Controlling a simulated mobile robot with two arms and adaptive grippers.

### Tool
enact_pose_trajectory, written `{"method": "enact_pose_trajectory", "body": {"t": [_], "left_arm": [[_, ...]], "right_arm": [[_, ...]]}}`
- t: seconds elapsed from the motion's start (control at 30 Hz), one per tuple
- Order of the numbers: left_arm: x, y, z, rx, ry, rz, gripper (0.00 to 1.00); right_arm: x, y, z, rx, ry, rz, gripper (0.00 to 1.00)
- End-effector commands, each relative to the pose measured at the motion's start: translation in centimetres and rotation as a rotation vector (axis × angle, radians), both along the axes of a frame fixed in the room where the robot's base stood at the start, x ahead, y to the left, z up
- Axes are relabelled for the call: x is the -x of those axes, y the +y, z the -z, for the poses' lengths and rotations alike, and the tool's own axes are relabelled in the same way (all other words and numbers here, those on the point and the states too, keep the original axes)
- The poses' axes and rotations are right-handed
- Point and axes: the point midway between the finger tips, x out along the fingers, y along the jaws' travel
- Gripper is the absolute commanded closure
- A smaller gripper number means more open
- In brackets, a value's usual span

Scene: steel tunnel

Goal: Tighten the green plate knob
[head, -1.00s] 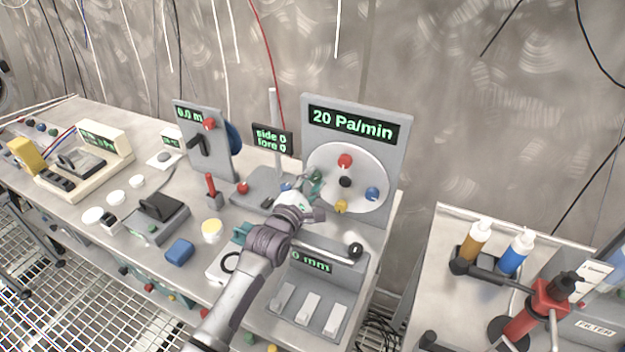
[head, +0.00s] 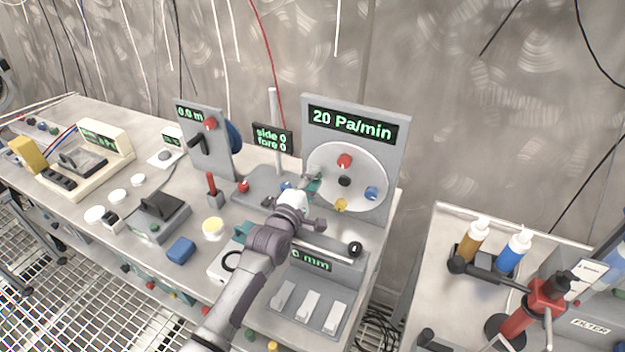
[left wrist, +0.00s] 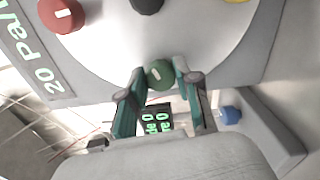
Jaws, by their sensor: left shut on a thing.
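The round white plate (head: 360,165) stands upright on a grey panel (head: 318,135) whose display reads 20 Pa/min. It carries red (head: 345,160), blue (head: 372,193), yellow (head: 340,205) and black (head: 344,181) knobs. The green knob (left wrist: 160,74) with a white mark is at the plate's edge in the left wrist view. My left gripper (head: 314,184) is at the plate's left side, its teal fingers shut on the green knob, one on each side. It mostly hides that knob in the head view. My right gripper is not in view.
A grey box with an mm display (head: 310,262) and white levers stands in front of the panel. A post with a side/fore display (head: 272,139) is at its left. A side table at right holds bottles (head: 514,252) and a red device (head: 530,310).

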Motion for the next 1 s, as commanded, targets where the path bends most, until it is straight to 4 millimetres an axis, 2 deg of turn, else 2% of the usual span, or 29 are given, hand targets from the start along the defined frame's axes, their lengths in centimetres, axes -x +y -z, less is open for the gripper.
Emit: {"method": "enact_pose_trajectory", "body": {"t": [0.27,0.3,0.43,0.47,0.77,0.87,1.0], "left_arm": [[0.0,0.0,0.1,0.000,0.001,0.000,1.00],[0.0,0.0,0.1,0.000,0.001,0.000,0.66],[0.0,0.0,0.1,0.000,0.001,0.000,0.44],[0.0,0.0,0.1,0.000,0.001,0.000,0.42],[0.1,0.1,0.1,0.001,0.001,0.000,0.42],[0.9,0.4,0.2,0.001,0.003,-0.001,0.42],[2.9,1.2,0.2,0.001,0.003,0.000,0.42]], "right_arm": [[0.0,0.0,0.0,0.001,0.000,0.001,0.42],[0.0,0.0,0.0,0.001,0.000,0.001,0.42],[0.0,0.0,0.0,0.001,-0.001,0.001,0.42],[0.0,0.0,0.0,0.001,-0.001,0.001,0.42],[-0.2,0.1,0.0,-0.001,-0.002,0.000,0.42],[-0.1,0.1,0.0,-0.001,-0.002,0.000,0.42],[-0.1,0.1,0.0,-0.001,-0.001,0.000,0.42]]}}
